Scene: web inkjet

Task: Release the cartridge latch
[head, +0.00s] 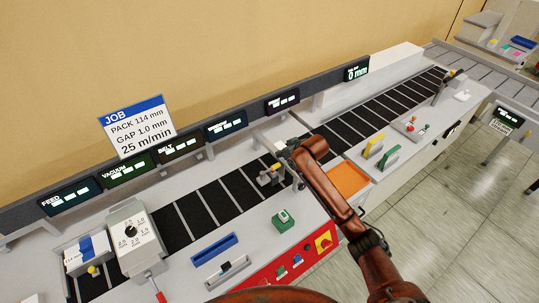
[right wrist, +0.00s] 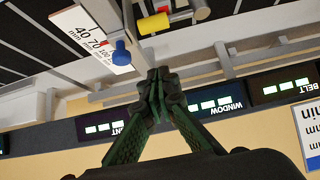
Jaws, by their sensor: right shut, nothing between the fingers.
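My right gripper (head: 287,152) is above the far side of the conveyor, beside a small print unit (head: 270,175) with a yellow part. In the right wrist view its fingertips (right wrist: 158,85) are together and empty. Just beyond them are a yellow cylinder (right wrist: 153,23) on a grey bracket and a blue knob (right wrist: 120,54) by a white scale plate (right wrist: 88,40). The fingertips appear apart from both. I cannot tell for certain which part is the cartridge latch; the arm and gripper hide some of the print unit. My left gripper is not in view.
A dark slatted conveyor (head: 200,208) runs diagonally, with a display rail (head: 225,133) behind it. A dial box (head: 128,231) stands front left. An orange tray (head: 350,180), green block (head: 284,219) and red control panel (head: 290,262) lie on the near side.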

